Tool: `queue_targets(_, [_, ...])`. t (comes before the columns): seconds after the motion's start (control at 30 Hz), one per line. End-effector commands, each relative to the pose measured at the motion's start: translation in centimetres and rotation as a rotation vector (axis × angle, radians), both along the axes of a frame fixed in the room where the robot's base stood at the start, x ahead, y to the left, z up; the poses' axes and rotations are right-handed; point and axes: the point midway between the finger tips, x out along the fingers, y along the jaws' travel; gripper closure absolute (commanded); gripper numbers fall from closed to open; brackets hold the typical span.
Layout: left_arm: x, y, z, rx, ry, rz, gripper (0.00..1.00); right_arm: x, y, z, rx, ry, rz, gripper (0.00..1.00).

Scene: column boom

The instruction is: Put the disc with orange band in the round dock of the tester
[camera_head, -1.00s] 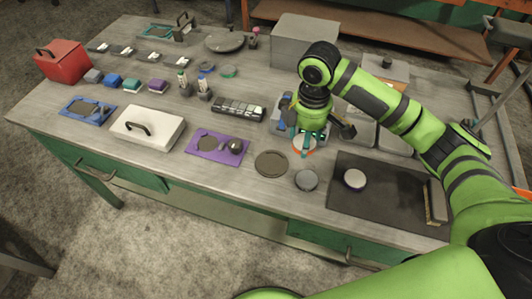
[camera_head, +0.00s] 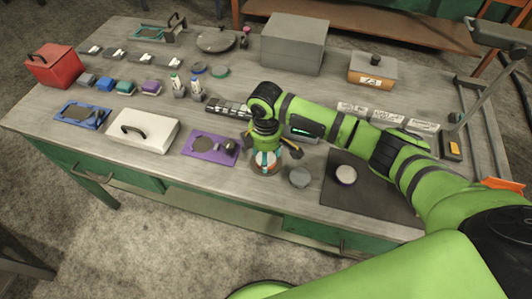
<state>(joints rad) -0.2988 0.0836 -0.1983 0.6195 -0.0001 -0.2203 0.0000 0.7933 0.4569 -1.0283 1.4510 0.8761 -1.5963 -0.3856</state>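My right gripper (camera_head: 266,160) comes in from the right and points down over the dark round pad (camera_head: 255,170) near the table's front edge. A pale disc with an orange band (camera_head: 277,158) is between its teal fingertips and mostly hidden by them; the fingers look shut on it. I cannot tell whether the disc touches the pad. A dark device with a lit green display (camera_head: 306,129), which may be the tester, is partly covered by my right arm. Its round dock cannot be made out. My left gripper is not in view.
A grey disc (camera_head: 300,177) lies right of the gripper, and a white-topped disc (camera_head: 345,174) lies on the dark mat (camera_head: 375,198). A purple tray (camera_head: 200,151) with a dark knob is left. A grey box (camera_head: 294,43) and a lidded box (camera_head: 372,70) stand behind.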

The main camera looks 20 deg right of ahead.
Motion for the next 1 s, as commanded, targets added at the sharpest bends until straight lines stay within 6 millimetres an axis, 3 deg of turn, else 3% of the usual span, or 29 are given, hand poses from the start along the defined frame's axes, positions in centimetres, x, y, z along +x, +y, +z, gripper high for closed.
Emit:
queue_targets(0.17, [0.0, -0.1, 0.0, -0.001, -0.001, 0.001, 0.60, 0.0, 0.0, -0.2, 0.001, 0.000, -0.001, 0.91])
queue_targets(0.2, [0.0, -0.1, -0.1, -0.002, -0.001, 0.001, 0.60, 0.0, 0.0, -0.3, 0.000, 0.001, -0.001, 0.39])
queue_targets(0.27, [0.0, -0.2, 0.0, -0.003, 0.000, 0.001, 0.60, 0.0, 0.0, -0.3, 0.000, 0.001, -0.001, 0.19])
queue_targets(0.7, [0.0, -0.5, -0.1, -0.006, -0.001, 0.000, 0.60, 0.0, 0.0, 0.3, 0.000, -0.001, -0.001, 0.19])
queue_targets(0.87, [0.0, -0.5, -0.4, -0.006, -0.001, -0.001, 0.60, 0.1, 0.0, 2.8, 0.002, -0.004, -0.001, 0.19])
queue_targets(1.0, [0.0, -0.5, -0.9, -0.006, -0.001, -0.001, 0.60, 0.1, 0.0, 5.9, 0.002, -0.005, 0.000, 0.19])
